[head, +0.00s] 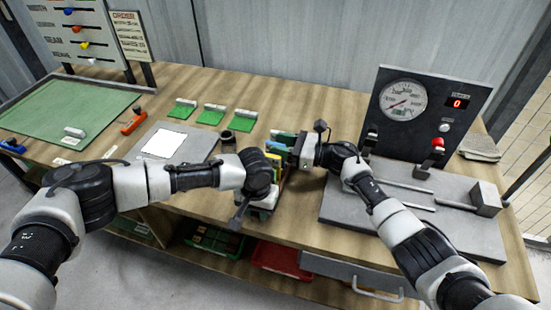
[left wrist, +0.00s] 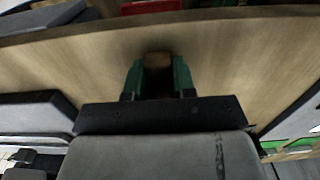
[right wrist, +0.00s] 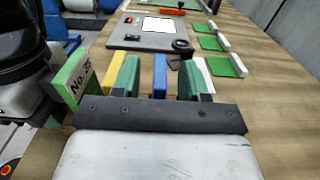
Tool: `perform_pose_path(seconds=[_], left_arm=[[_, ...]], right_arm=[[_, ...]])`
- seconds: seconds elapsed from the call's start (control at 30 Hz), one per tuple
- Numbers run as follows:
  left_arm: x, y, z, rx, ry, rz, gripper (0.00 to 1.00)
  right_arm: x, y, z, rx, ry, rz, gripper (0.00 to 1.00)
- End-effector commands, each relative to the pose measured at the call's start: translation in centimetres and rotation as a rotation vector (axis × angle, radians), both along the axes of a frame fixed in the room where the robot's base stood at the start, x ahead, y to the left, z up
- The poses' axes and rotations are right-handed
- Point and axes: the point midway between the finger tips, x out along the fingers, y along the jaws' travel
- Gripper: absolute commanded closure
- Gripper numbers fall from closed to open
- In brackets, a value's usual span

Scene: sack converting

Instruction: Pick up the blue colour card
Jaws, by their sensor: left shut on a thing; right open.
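The blue colour card (right wrist: 160,75) stands on edge in the right wrist view, between the two green fingers of my right gripper (right wrist: 158,80). The right gripper is open, with visible gaps beside the card. A yellow card (right wrist: 119,92) shows left of the fingers and a white card (right wrist: 206,74) right of them. In the head view my right gripper (head: 298,150) is over the card group, which the arms partly hide. My left gripper (left wrist: 158,80) is shut on a small brown thing (left wrist: 158,60), whose identity I cannot tell.
A green block marked with a number (right wrist: 72,82) stands close beside the right gripper. A grey plate with a white sheet (head: 163,143), small green cards (head: 210,117) and a black cup (head: 243,121) lie on the bench. A gauge panel (head: 412,110) stands at right.

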Motion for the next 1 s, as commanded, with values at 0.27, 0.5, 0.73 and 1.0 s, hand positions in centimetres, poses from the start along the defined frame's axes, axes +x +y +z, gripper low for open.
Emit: perform_pose_path(seconds=[0.27, 0.5, 0.73, 1.0], left_arm=[[0.0, 0.0, 0.0, 0.0, -0.001, 0.0, 1.0], [0.0, 0.0, 0.0, 0.0, -0.001, 0.0, 1.0], [0.0, 0.0, 0.0, 0.0, -0.001, 0.0, 1.0], [0.0, 0.0, 0.0, 0.0, -0.001, 0.0, 1.0]], right_arm=[[0.7, 2.0, 0.0, 0.0, -0.001, -0.001, 0.56], [0.7, 2.0, 0.0, 0.0, -0.001, 0.0, 0.7], [0.7, 2.0, 0.0, 0.0, 0.0, 0.0, 1.0], [0.7, 2.0, 0.0, 0.0, -0.001, 0.0, 1.0]])
